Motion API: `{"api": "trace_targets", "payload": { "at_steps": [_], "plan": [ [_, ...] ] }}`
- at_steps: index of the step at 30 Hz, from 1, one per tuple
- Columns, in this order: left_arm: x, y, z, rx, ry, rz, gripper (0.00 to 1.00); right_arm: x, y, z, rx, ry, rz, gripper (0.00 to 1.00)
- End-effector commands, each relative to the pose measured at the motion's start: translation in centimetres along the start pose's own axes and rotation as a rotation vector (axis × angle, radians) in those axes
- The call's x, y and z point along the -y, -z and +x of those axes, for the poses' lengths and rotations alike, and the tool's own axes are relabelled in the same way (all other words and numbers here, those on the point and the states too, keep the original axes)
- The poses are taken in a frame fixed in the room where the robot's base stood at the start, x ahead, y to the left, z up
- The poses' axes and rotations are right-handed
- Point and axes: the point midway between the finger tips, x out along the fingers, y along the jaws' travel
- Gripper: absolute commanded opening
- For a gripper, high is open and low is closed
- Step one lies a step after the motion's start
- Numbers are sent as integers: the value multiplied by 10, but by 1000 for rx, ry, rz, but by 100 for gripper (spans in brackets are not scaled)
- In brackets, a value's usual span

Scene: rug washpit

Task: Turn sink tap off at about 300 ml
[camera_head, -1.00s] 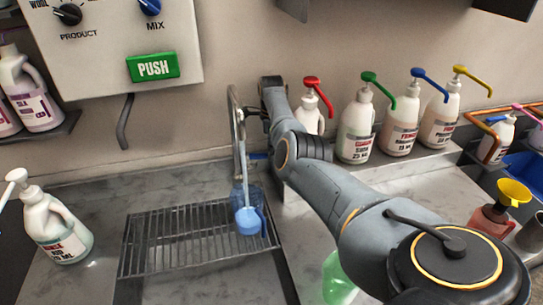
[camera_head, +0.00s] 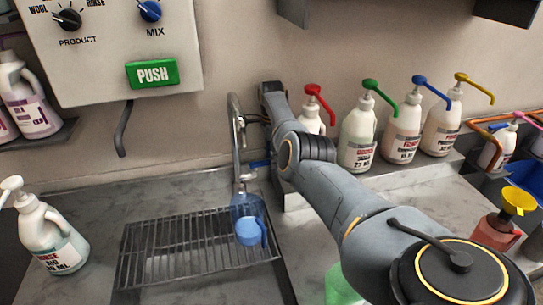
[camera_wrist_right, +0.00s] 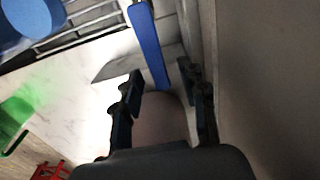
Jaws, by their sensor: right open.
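The sink tap (camera_head: 236,135) is a grey curved pipe rising at the back of the sink. Its blue lever (camera_head: 260,163) points right at the tap's base. A clear blue jug (camera_head: 243,205) with a handle stands on the sink grate under the spout. Light blue shows inside it, but I cannot read its level. My right gripper (camera_wrist_right: 160,82) is open. In the right wrist view the blue lever (camera_wrist_right: 149,45) reaches toward the gap between its fingers; I cannot tell whether they touch. The jug (camera_wrist_right: 22,25) shows at top left there. My left gripper is out of view.
The metal grate (camera_head: 160,262) covers the sink. Several pump bottles stand along the back right, including a red-pump one (camera_head: 312,118) close to my arm. A white bottle (camera_head: 50,235) stands at left. A dispenser panel (camera_head: 110,85) hangs on the wall.

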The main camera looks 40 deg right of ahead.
Motion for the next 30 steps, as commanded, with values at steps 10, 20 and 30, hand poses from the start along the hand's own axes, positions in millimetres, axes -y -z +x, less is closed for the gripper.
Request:
{"api": "trace_targets", "payload": {
  "at_steps": [10,20,30],
  "plan": [
    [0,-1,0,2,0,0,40,1,0,-48,1,6,0,42],
    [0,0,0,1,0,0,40,1,0,-108,1,2,0,42],
    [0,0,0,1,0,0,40,0,0,-120,0,0,0,42]
  ]
}}
